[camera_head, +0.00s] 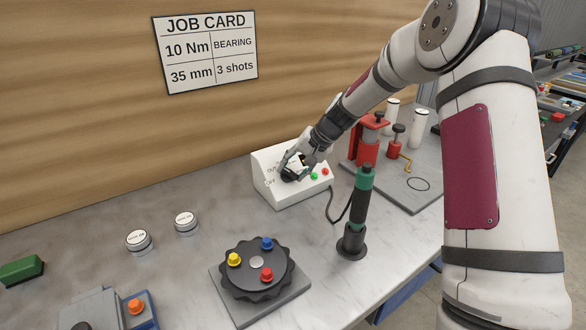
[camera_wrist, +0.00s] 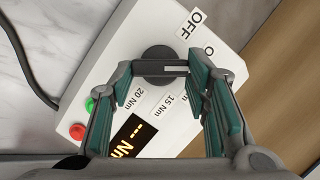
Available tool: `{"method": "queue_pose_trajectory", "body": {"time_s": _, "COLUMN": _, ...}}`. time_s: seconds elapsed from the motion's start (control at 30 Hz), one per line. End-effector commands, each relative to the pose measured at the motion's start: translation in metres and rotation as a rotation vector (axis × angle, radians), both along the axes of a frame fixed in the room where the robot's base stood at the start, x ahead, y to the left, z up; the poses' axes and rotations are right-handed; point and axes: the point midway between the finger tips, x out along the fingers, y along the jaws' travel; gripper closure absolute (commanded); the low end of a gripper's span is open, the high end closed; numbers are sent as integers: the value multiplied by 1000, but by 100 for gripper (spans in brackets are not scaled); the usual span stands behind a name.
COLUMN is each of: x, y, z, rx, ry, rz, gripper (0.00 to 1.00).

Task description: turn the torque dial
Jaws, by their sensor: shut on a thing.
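The torque dial (camera_wrist: 153,54) is a round black knob on the sloped face of a white control box (camera_head: 292,198). My gripper (camera_wrist: 158,70) is shut on the dial, with one teal-padded finger on each side of its grip bar. The bar carries a white mark. Labels OFF, 15 Nm and 20 Nm show around the dial in the wrist view; other labels are partly hidden by a finger. The box display (camera_wrist: 133,138) shows dashes and "Nm". In the head view my gripper (camera_head: 291,172) largely covers the dial.
A job card (camera_head: 206,52) on the wall reads 10 Nm, bearing, 35 mm, 3 shots. A green-topped driver (camera_head: 361,195) stands in front of the box. A rotary fixture (camera_head: 257,268) has coloured knobs. A red press (camera_head: 367,145) stands to the right. Green and red buttons sit beside the dial.

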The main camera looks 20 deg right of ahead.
Motion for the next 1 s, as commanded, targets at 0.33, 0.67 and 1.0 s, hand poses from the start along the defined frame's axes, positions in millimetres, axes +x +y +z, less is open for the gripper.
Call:
{"method": "queue_pose_trajectory", "body": {"time_s": 0.33, "x": -3, "y": -3, "z": -2, "rx": 205, "ry": 68, "rz": -241, "gripper": 85}}
{"method": "queue_pose_trajectory", "body": {"time_s": 0.67, "x": -4, "y": -4, "z": -4, "rx": 347, "ry": 114, "rz": -406, "gripper": 85}}
{"method": "queue_pose_trajectory", "body": {"time_s": 1.0, "x": -4, "y": -4, "z": -5, "rx": 408, "ry": 133, "rz": -478, "gripper": 85}}
